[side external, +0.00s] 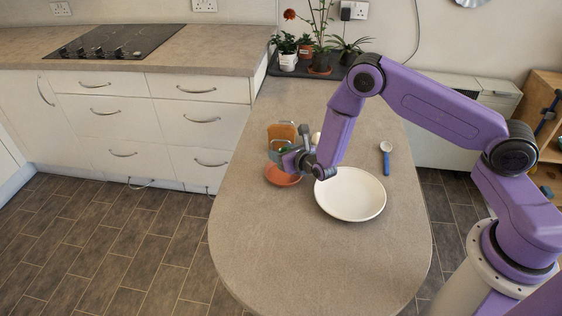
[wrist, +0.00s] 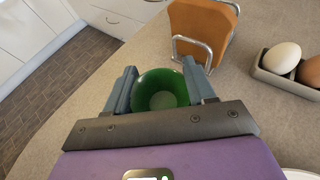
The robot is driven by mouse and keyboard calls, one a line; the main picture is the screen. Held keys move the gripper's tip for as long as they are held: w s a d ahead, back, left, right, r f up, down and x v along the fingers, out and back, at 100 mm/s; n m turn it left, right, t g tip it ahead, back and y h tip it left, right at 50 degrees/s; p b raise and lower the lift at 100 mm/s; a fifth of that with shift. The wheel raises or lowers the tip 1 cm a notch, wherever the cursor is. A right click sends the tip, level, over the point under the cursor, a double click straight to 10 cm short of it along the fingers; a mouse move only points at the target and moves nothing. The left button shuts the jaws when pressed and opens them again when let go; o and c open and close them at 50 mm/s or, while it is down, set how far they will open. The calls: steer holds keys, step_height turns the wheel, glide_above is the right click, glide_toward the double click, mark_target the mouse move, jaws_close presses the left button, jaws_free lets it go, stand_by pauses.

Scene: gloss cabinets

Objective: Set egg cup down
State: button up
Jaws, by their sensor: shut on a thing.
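The green egg cup (wrist: 161,91) sits between the two fingers of my gripper (wrist: 159,68) in the wrist view, its open mouth facing the camera. My gripper (side external: 281,155) is shut on it. In the side view the gripper is over or close by a small terracotta dish (side external: 284,179) on the counter. The cup is mostly hidden there by the fingers. I cannot tell how high it is above the surface.
An orange-brown item in a wire holder (wrist: 206,22) stands just beyond the gripper. A grey tray (wrist: 273,76) with eggs lies to its right. A white plate (side external: 350,195) and a blue-handled utensil (side external: 386,158) are further right. The counter's near end (side external: 310,260) is clear.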

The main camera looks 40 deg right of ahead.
steer(key=shift+w+f, duration=0.3)
steer(key=shift+f, duration=0.1)
steer(key=shift+w+f, duration=0.1)
steer(key=shift+f, duration=1.45)
steer(key=shift+f, duration=0.1)
steer(key=o, duration=0.8)
steer(key=shift+c, duration=0.2)
